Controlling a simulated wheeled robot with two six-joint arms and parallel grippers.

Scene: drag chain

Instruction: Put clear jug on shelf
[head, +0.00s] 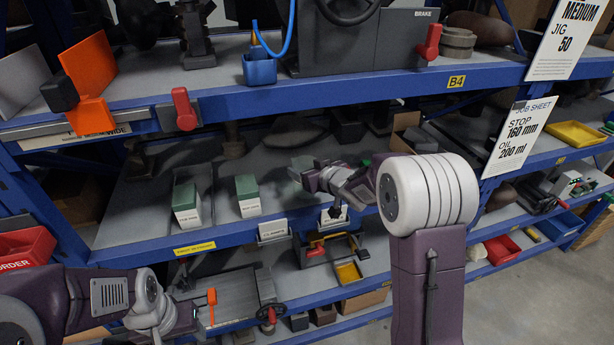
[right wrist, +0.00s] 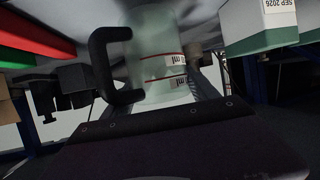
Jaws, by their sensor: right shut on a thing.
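The clear jug (head: 301,170) shows small and partly hidden in the head view, over the middle shelf (head: 140,205). In the right wrist view the clear jug (right wrist: 155,55) is pale and see-through, with red-and-white markings and a black handle (right wrist: 103,65). My right gripper (head: 308,178) reaches in over the shelf and is shut on the jug. I cannot tell whether the jug's base touches the shelf. My left arm is at the lower left; its gripper (head: 190,315) is low in front of the lower shelf, and its fingers are not clear.
Two green-and-white boxes (head: 187,205) (head: 248,196) stand on the middle shelf, left of the jug. The upper shelf's blue beam (head: 330,92) runs above. Bare shelf shows between and around the boxes.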

